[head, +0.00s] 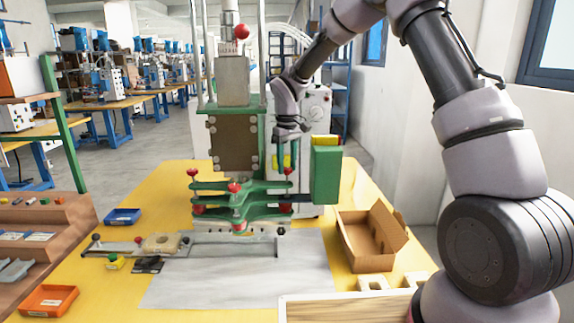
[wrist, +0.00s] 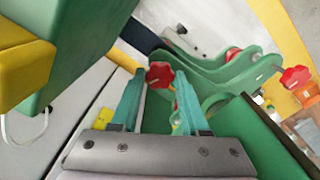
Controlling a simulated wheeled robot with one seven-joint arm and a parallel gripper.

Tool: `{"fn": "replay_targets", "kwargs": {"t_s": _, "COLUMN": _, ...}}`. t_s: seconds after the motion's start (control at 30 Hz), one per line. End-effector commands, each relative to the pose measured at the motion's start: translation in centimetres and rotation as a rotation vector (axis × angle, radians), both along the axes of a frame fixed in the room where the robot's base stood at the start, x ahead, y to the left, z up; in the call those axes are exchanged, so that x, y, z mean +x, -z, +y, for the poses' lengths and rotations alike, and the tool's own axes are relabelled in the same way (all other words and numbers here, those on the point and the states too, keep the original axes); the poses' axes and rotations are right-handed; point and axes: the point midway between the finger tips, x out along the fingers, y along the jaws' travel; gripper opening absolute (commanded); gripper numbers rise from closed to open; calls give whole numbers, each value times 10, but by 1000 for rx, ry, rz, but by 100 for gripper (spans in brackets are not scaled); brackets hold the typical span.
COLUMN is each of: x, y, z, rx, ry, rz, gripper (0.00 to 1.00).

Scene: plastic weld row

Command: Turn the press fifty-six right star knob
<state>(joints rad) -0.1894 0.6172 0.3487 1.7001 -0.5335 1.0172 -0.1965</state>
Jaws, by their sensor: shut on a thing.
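The press (head: 234,140) is a green machine at the middle of the yellow table. Red star knobs sit on its green arms: a left one (head: 192,172), a front one (head: 234,188) and the right star knob (head: 288,171). My gripper (head: 287,164) reaches down to the right star knob from above. In the wrist view, the right star knob (wrist: 160,75) sits between the teal fingertips of my gripper (wrist: 159,73), which is shut on it. Two other red knobs (wrist: 295,76) (wrist: 232,54) show at the right of the wrist view, apart from the fingers.
A green box (head: 326,170) on the press stands close to the right of my gripper. An open cardboard box (head: 367,248) lies on the right of the table. Blue (head: 123,216) and orange (head: 48,301) trays are at the left. The grey sheet (head: 240,285) in front is mostly clear.

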Motion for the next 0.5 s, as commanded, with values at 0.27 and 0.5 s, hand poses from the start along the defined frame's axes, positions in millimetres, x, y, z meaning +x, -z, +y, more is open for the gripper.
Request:
{"fn": "replay_targets", "kwargs": {"t_s": 0.27, "x": 1, "y": 0, "z": 0, "rx": 1, "ry": -166, "rz": -1, "gripper": 0}}
{"fn": "replay_targets", "kwargs": {"t_s": 0.5, "x": 0, "y": 0, "z": 0, "rx": 1, "ry": -239, "rz": -1, "gripper": 0}}
